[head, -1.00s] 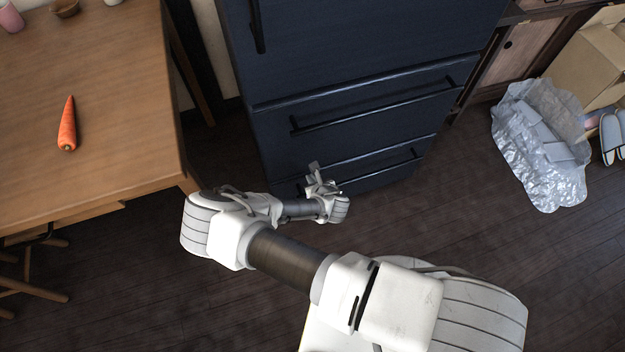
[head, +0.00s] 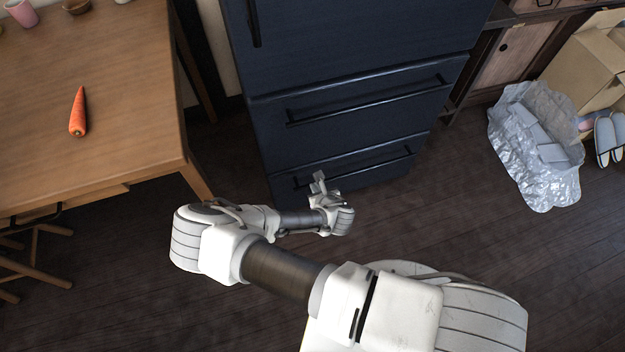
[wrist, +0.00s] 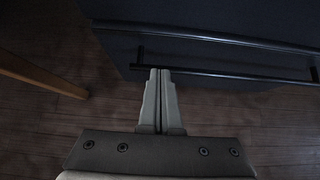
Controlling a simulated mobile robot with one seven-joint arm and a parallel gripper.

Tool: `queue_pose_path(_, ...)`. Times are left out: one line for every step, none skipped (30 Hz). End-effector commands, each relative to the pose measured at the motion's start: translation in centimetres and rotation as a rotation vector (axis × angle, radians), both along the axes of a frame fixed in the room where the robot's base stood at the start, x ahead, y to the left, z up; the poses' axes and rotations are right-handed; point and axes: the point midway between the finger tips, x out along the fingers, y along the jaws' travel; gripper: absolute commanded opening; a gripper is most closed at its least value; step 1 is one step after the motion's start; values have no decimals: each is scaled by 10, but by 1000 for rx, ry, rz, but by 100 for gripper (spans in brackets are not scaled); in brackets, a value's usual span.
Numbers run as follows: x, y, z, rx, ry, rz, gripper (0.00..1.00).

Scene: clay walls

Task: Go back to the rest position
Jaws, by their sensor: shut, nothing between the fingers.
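My gripper (head: 319,184) is in front of the lower drawers of a dark blue fridge (head: 345,40) in the head view, and my arm reaches toward it from the lower right. In the wrist view my gripper (wrist: 159,72) has its two fingers together with nothing between them. The fingertips point toward a dark drawer front with a bar handle (wrist: 230,74). I cannot tell how far they are from the handle. The fridge drawers look closed.
A wooden table (head: 130,110) at the left holds a carrot (head: 78,112), a pink cup (head: 21,12) and a brown bowl (head: 76,6). A crumpled silvery bag (head: 537,150), a cardboard box (head: 585,65) and slippers (head: 608,138) are at the right. Dark floor between is clear.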

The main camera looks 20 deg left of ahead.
Motion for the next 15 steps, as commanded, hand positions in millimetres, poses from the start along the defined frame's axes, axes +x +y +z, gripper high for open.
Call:
queue_pose_path(-7, -4, 11, -2, 1, 1, 0)
queue_pose_path(-10, -7, 15, -3, 0, 1, 0)
queue_pose_path(-14, -9, 19, -1, 0, 1, 0)
queue_pose_path(-17, -12, 22, -2, 0, 0, 0)
queue_pose_path(-19, -13, 24, -2, 0, 0, 0)
queue_pose_path(-22, -15, 26, -2, 0, 0, 0)
queue_pose_path(-24, -16, 28, -1, 0, 1, 0)
queue_pose_path(-26, -17, 29, -1, 0, 1, 0)
queue_pose_path(-27, -18, 30, -1, 0, 1, 0)
queue_pose_path(-28, -18, 31, -1, 0, 1, 0)
queue_pose_path(-29, -19, 31, -1, 0, 1, 0)
queue_pose_path(-29, -19, 32, -1, 1, 0, 0)
queue_pose_path(-29, -20, 32, -1, 0, -1, 0)
queue_pose_path(-29, -20, 32, -1, 0, -1, 0)
queue_pose_path(-29, -20, 32, -1, 0, -1, 0)
